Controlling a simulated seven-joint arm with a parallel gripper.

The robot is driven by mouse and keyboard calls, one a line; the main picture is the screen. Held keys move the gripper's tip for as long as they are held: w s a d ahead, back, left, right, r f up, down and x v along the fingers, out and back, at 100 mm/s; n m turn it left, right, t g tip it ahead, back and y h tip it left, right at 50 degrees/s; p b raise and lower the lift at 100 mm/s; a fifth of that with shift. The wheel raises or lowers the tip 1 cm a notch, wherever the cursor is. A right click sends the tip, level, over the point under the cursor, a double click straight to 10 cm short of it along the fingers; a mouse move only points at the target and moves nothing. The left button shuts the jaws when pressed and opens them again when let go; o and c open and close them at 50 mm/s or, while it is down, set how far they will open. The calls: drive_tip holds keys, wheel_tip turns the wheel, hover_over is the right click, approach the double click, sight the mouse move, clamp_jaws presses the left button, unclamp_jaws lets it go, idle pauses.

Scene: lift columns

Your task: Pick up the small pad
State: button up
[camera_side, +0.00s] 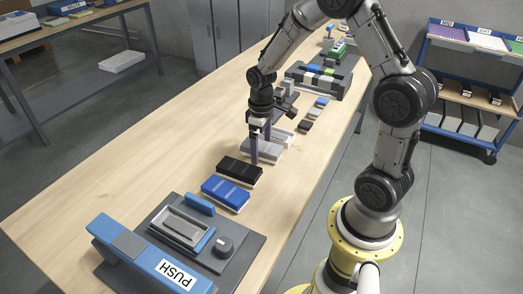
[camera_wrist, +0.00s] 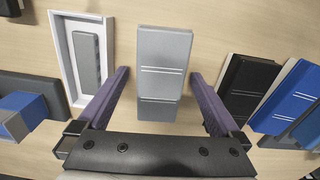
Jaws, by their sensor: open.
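Several pads lie on the table, and I cannot tell for sure which one is the small pad. A grey pad with thin white lines (camera_wrist: 164,50) lies below my gripper (camera_wrist: 160,76), between its two purple fingers. The fingers are apart, with a gap on each side of the pad. In the side view my gripper (camera_side: 260,148) points down at this grey pad (camera_side: 262,154), partly hidden by the fingers.
A white tray (camera_wrist: 63,62) holding a narrow grey piece (camera_wrist: 89,58) lies left of the fingers. A black pad (camera_side: 240,170) and a blue pad (camera_side: 225,192) lie nearer the front. A press fixture with a PUSH arm (camera_side: 130,252) stands at the front. The table's left side is clear.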

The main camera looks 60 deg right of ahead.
drive_tip(key=c, duration=1.5)
drive_tip(key=shift+o, duration=0.2)
drive_tip(key=shift+r, duration=0.1)
